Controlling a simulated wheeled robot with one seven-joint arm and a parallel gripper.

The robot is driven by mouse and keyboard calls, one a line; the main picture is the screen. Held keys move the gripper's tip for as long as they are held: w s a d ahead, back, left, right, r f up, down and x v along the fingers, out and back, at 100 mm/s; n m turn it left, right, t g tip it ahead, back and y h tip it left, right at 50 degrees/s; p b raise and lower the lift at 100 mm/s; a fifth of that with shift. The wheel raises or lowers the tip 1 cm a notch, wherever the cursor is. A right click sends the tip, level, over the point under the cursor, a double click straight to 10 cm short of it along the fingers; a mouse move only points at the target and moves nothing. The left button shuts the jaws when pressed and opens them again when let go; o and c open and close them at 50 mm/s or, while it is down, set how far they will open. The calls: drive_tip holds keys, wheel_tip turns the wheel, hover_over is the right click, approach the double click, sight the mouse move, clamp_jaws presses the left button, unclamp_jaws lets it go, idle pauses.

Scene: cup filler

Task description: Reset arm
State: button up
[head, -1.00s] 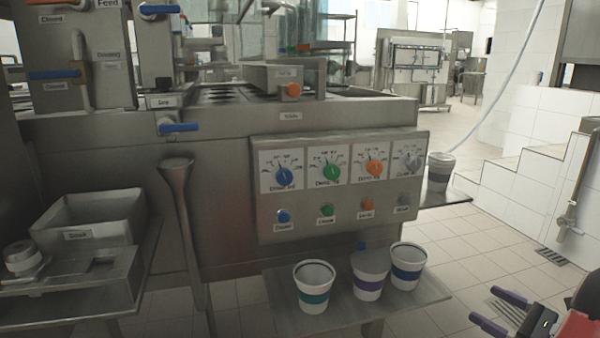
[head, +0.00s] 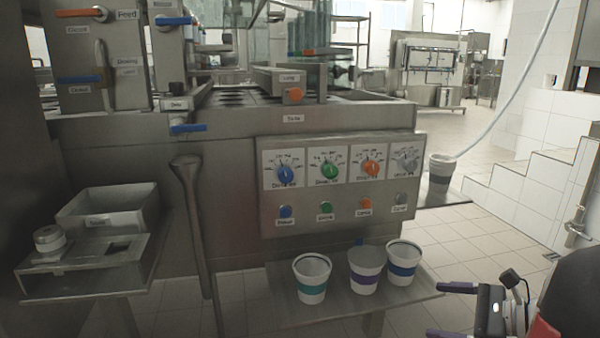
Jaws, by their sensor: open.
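My gripper (head: 445,310) is at the lower right of the head view, its two dark purple-tipped fingers spread apart and pointing left. Nothing shows between the fingers. It is apart from the cups and to the right of the steel shelf (head: 340,307). On that shelf stand a cup with a teal band (head: 311,279), a cup with a purple band (head: 365,270) and a cup with a blue band (head: 404,264), all upright. Part of my arm fills the lower right corner.
The filler machine's control panel (head: 342,185) with knobs and buttons is above the shelf. A steel bin (head: 107,208) is at left. Tiled floor is open at right.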

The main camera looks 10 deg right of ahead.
drive_tip(key=s+a+r+n+g+h+p, duration=0.1)
drive_tip(key=s+a+n+g+h, duration=0.15)
drive_tip(key=a+n, duration=0.4)
drive_tip(key=s+a+r+n+g+h+p, duration=0.1)
drive_tip(key=s+a+r+n+g, duration=0.2)
drive_tip(key=a, duration=0.6)
drive_tip(key=s+a+r+n+t+h+p, duration=0.1)
drive_tip(key=s+n+h, duration=0.6)
drive_tip(key=n, duration=0.7)
drive_tip(key=shift+s+a+r+p, duration=0.15)
drive_tip(key=shift+a+r+p, duration=0.8)
drive_tip(key=shift+a, duration=0.95)
drive_tip(key=shift+r, duration=0.2)
drive_tip(key=shift+c, duration=0.3)
